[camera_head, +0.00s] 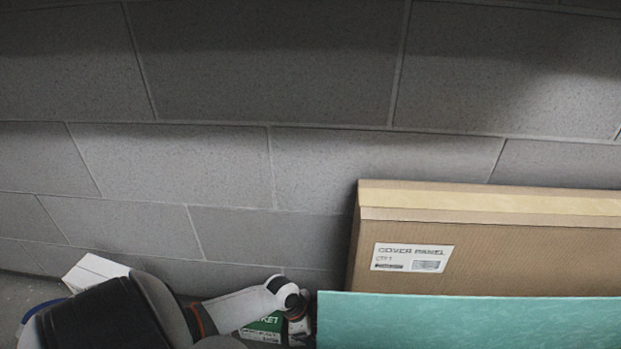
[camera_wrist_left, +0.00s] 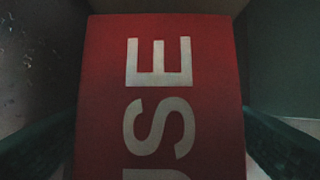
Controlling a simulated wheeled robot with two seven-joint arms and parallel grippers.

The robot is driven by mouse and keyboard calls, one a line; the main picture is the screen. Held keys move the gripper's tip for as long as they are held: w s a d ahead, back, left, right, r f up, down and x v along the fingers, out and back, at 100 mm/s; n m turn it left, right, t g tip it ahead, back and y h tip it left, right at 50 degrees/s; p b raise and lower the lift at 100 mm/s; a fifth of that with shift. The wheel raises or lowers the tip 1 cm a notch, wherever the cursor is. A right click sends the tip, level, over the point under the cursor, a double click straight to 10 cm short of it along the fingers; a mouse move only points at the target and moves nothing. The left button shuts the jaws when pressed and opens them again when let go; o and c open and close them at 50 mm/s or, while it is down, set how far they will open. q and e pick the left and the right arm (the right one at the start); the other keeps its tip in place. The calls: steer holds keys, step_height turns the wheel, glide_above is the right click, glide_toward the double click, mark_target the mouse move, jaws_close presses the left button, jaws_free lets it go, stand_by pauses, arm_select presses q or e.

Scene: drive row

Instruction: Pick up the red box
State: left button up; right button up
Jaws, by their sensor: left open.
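The red box (camera_wrist_left: 110,75) fills the middle of the left wrist view, with large white letters on its face. It stands close in front of my left gripper (camera_wrist_left: 160,125). The gripper is open, with one dark finger at each lower side of the picture and the box between them in the view. I cannot tell whether the fingers touch it. The red box does not show in the head view, where my left arm comes in at the bottom left. My right gripper is in neither view.
A large cardboard box labelled "COVER PANEL" (camera_head: 480,255) leans by the grey block wall (camera_head: 330,165). A teal panel (camera_head: 460,322) stands in front of it, right of my left arm. A green-labelled box (camera_head: 264,328) and a white box (camera_head: 92,270) are partly hidden by the arm.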

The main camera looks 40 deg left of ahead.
arm_select(q)
steer(key=shift+c, duration=0.5)
steer(key=c, duration=1.1)
